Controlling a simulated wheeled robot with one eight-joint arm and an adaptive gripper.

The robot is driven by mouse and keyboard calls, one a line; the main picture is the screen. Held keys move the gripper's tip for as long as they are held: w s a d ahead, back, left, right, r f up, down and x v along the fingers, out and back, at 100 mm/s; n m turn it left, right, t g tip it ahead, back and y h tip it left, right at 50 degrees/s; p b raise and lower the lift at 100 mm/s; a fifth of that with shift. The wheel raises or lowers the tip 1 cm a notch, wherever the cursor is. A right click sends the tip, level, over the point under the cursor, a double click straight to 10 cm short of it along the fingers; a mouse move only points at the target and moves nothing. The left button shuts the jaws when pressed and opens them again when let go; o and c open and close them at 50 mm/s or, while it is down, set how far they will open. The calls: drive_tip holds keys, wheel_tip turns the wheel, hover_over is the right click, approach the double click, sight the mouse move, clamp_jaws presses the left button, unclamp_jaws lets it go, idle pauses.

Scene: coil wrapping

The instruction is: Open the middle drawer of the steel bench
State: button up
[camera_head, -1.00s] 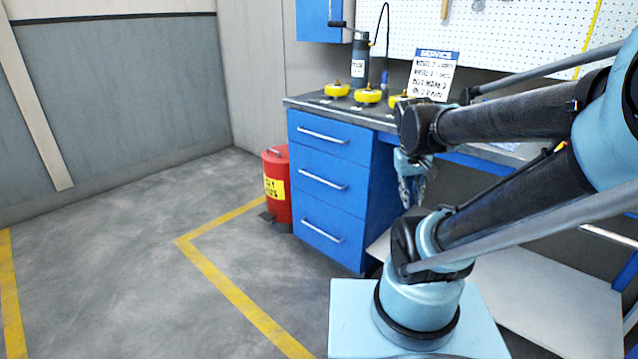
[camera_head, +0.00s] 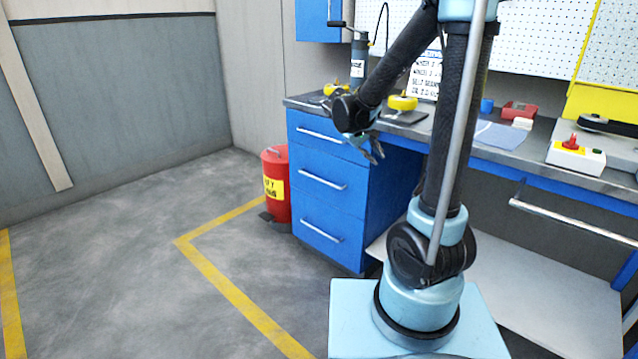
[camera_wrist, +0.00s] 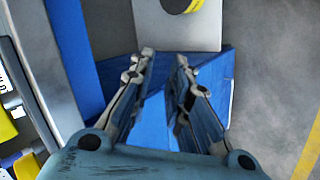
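The steel bench (camera_head: 463,152) has a blue cabinet with three drawers at its left end. The middle drawer (camera_head: 312,193) is shut, its front flush with the others. Its silver bar handle (camera_head: 322,180) is clear in the head view. My gripper (camera_head: 376,156) hangs beside the cabinet's upper right front edge, right of and above that handle, apart from it. In the wrist view my gripper's two fingers (camera_wrist: 165,57) are spread with nothing between them. Blue surfaces lie behind the fingers there; I cannot tell which part they are.
The top drawer (camera_head: 320,138) and bottom drawer (camera_head: 318,238) are shut. A red can (camera_head: 276,185) stands on the floor left of the cabinet. Yellow-topped items (camera_head: 402,103) and a red-and-white button box (camera_head: 575,156) sit on the benchtop. The floor before the drawers is open.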

drive_tip(key=w+a+f+n+t+h, duration=0.1)
drive_tip(key=w+a+f+t, duration=0.1)
drive_tip(key=w+a+f, duration=0.4)
drive_tip(key=w+a+f+n+t+h, duration=0.1)
drive_tip(key=w+a, duration=0.3)
drive_tip(key=a, duration=0.5)
drive_tip(key=a+f+n+t+h, duration=0.1)
drive_tip(key=a+f+n+t, duration=0.3)
drive_tip(key=a+f, duration=1.05)
drive_tip(key=shift+m+t, duration=0.5)
drive_tip(key=shift+m, duration=0.2)
drive_tip(key=x, duration=1)
drive_tip(key=r+x, duration=0.1)
drive_tip(key=x, duration=0.5)
drive_tip(key=shift+w+a+r, duration=0.1)
drive_tip(key=shift+w, duration=0.2)
drive_tip(key=shift+c, duration=0.4)
clamp_jaws()
